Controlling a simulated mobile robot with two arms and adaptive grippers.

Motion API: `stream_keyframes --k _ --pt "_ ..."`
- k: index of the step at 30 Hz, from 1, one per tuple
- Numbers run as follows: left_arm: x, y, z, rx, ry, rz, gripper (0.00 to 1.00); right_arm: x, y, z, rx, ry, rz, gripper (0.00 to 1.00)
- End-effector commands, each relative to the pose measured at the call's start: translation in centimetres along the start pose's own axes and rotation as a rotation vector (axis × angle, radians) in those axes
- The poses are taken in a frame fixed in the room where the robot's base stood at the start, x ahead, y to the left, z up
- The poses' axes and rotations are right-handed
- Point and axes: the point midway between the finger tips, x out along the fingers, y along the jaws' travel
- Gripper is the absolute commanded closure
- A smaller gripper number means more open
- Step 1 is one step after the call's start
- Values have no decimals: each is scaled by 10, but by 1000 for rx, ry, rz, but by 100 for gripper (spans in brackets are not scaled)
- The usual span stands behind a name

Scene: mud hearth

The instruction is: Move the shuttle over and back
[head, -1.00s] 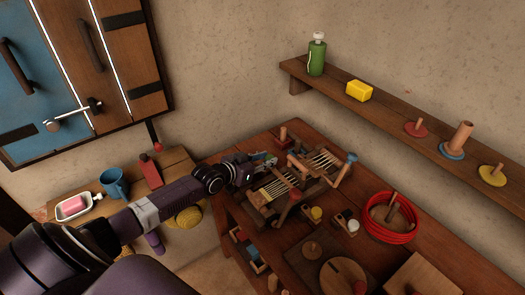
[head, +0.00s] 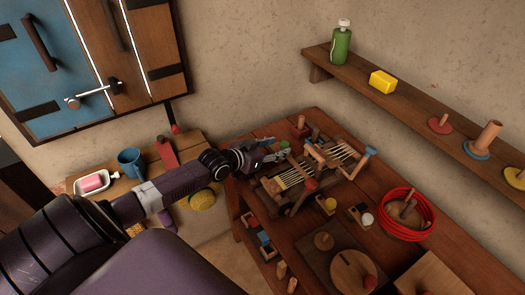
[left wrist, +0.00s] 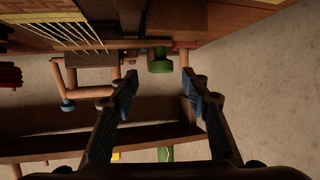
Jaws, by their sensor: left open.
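A small wooden loom (head: 318,165) with pale warp threads stands on the brown table. Its threads (left wrist: 65,32) also show at the upper left of the left wrist view. My left gripper (head: 281,150) is at the loom's left end, above the table. In the left wrist view its two fingers (left wrist: 160,92) are spread, with nothing held between them. A green round piece (left wrist: 160,60) lies beyond the fingertips, next to a wooden block. I cannot make out the shuttle for certain; the gripper and loom frame may hide it. My right gripper is not in view.
A red coil (head: 407,234) and small cups with yellow and white pieces sit right of the loom. A wall shelf (head: 415,98) holds a green bottle (head: 341,45) and yellow block (head: 382,82).

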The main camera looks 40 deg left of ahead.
Motion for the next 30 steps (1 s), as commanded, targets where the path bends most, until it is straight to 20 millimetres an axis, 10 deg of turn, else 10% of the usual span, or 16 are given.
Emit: stream_keyframes --k 15,30 --pt "-80 0 1 1 -3 0 57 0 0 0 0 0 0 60" --pt "-91 0 0 1 -1 0 57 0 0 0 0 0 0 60"
